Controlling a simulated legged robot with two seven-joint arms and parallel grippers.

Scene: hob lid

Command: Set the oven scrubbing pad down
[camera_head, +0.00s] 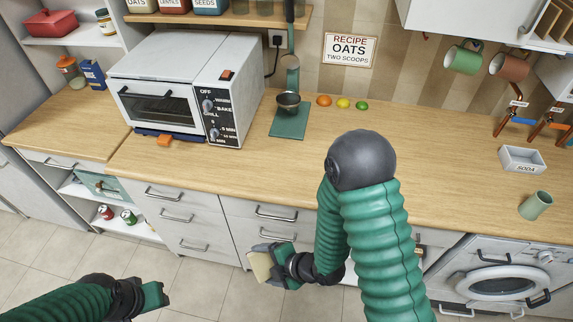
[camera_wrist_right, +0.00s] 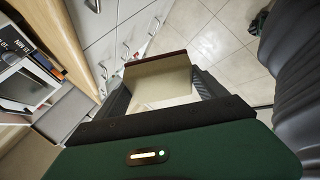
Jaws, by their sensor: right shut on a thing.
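The scrubbing pad is a cream block with a dark reddish-brown layer along one edge (camera_wrist_right: 158,82). In the head view the pad (camera_head: 260,266) shows in front of the drawers, out from the counter's front edge. My right gripper (camera_head: 270,259) is shut on the pad, with a finger on each side of it in the wrist view. Nothing shows touching the pad from below. My left gripper (camera_head: 155,296) is at the lower left over the floor, away from the counter. Its fingers are too small and angled to tell their opening.
A soda tray (camera_head: 522,160) and green cup (camera_head: 535,205) stand right.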

